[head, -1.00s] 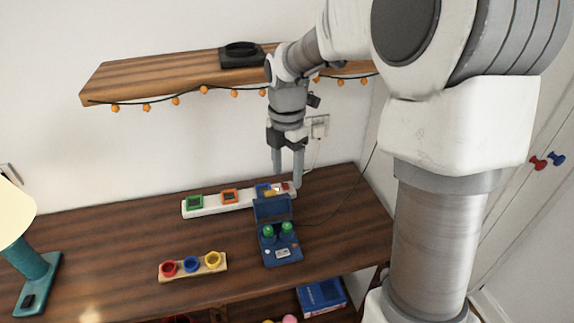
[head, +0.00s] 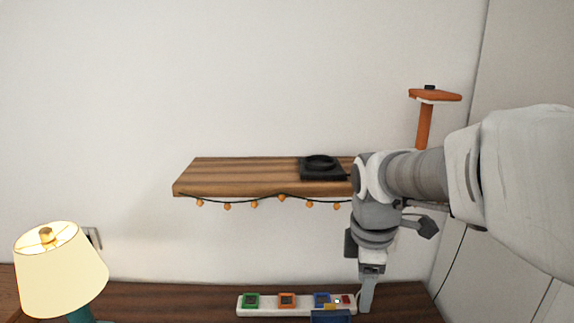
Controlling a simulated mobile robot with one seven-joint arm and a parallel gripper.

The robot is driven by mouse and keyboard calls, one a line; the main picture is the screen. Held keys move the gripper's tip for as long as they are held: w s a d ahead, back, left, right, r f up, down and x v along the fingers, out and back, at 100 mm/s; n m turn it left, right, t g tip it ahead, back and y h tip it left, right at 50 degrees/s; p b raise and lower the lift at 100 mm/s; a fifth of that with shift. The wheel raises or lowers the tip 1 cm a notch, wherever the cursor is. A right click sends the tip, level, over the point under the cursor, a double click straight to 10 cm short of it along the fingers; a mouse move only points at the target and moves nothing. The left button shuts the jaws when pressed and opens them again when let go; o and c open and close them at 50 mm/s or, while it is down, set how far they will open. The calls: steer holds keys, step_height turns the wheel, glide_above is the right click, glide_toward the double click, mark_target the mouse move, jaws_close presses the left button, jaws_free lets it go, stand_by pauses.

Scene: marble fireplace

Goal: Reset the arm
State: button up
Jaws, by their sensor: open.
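My gripper (head: 366,308) hangs down at the right in the head view, with its fingers by the right end of a white strip (head: 273,311) on the wooden desk. The strip carries green, orange and blue square pieces and a small red part. Seen from this angle the fingers overlap each other. The gripper is open, and I see nothing held in it. I cannot tell whether a finger touches the strip. My arm comes in from the right edge.
A wooden wall shelf (head: 235,177) with a string of orange lights holds a black dish (head: 321,167). An orange stand (head: 425,120) rises behind my arm. A lit lamp (head: 60,270) stands at the left. A blue box (head: 331,317) is cut off at the bottom edge.

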steer(key=s+r+m+t+p, duration=0.2)
steer(key=s+r+m, duration=0.3)
steer(key=s+m, duration=0.8)
steer(key=shift+s+r+m+t+y, duration=0.35)
steer(key=shift+m+t, duration=0.55)
steer(key=shift+m, duration=0.5)
